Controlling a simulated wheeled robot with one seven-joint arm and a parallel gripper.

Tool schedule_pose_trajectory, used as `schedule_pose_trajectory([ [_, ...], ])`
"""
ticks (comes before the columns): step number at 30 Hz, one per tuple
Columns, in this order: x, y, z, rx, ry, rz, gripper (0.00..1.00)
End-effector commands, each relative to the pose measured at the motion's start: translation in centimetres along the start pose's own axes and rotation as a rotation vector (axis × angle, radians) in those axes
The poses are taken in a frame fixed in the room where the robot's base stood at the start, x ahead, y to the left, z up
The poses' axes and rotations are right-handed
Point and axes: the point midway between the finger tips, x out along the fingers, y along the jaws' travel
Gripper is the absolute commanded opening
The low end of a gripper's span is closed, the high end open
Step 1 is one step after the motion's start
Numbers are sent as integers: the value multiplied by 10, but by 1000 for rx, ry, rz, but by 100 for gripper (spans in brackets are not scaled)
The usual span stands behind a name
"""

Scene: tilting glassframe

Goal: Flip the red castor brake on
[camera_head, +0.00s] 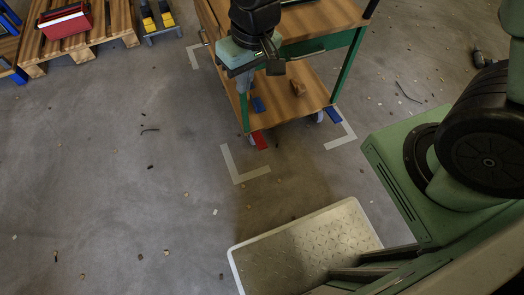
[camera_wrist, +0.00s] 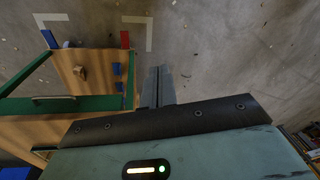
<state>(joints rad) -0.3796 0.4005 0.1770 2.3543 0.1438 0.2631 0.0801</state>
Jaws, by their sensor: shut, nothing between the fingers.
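The red castor brake (camera_head: 260,140) is a small red pedal at the trolley's near lower corner, beside a castor, in the head view. It also shows in the wrist view (camera_wrist: 125,39), at the top, left of my fingers. Whether the pedal is up or down is too small to tell. My gripper (camera_head: 243,82) is shut and empty, above and behind the brake in the head view, beside the trolley. In the wrist view its closed grey fingers (camera_wrist: 160,70) point toward the floor, apart from the brake.
The wood-and-green trolley (camera_head: 312,107) has a blue brake (camera_head: 333,115) at its other near corner. Blue blocks (camera_wrist: 117,69) and a brown block (camera_head: 298,88) lie on its lower shelf. A pallet (camera_head: 92,35) stands at back left.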

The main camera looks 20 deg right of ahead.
Motion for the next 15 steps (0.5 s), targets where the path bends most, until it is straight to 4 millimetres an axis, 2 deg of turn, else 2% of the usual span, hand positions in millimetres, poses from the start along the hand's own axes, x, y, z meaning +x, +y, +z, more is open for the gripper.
schedule_pose_trajectory([
  [1, 57, 16, -5, 38, 3, 8, 0],
  [5, 146, 50, -23, 126, 36, 37, 0],
  [6, 174, 62, -27, 150, 48, 49, 0],
  [9, 240, 92, -32, 206, 73, 83, 0],
  [12, 296, 121, -35, 247, 99, 119, 0],
  [15, 338, 144, -34, 276, 120, 149, 0],
])
